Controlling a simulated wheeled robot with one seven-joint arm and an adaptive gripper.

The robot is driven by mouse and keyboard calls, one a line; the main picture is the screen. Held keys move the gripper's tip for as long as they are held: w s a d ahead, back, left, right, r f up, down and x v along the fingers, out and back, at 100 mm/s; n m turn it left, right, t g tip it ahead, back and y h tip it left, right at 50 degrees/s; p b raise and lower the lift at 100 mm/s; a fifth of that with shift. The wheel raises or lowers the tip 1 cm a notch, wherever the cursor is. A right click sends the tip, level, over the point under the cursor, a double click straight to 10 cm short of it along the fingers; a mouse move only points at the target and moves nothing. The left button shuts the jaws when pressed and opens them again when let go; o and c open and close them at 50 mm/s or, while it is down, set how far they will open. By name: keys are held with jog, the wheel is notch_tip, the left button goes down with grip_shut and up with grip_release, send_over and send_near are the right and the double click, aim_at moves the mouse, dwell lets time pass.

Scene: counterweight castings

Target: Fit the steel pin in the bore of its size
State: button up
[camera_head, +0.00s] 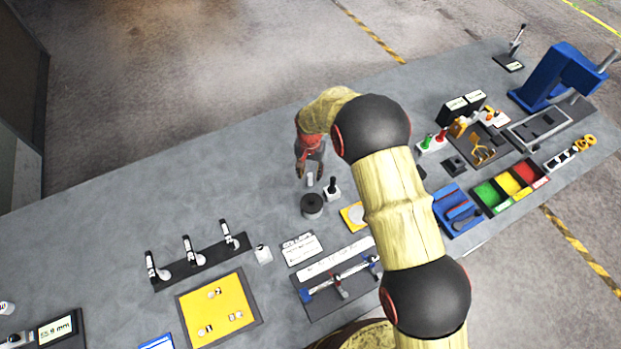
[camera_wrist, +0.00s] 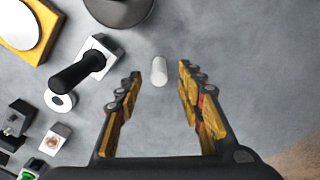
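The steel pin (camera_head: 310,180) is a small light-grey cylinder on the grey bench, below my fingertips. In the wrist view the pin (camera_wrist: 159,72) shows in the gap between my two fingers, with clear space on both sides. My gripper (camera_head: 309,168) is open and empty, pointing down; both fingers of my gripper (camera_wrist: 158,82) show in the wrist view. A dark round casting (camera_head: 312,206) stands close to the pin, and part of the casting (camera_wrist: 120,10) shows at the wrist view's top edge. Its bore is not clear in these views.
A black-handled tool on a white block (camera_head: 332,190) stands right beside the pin. A yellow plate with a white disc (camera_head: 354,215) lies nearby. A rack with black handles (camera_head: 203,264) and a yellow board (camera_head: 218,308) are to the left.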

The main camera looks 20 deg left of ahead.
aim_at(310, 175)
jog(key=shift+s+d+f+p, duration=0.15)
jog(key=shift+f+p, duration=0.15)
jog(key=shift+f, duration=1.6)
jog(key=shift+c, duration=0.9)
jog(key=c, duration=0.7)
grip_shut()
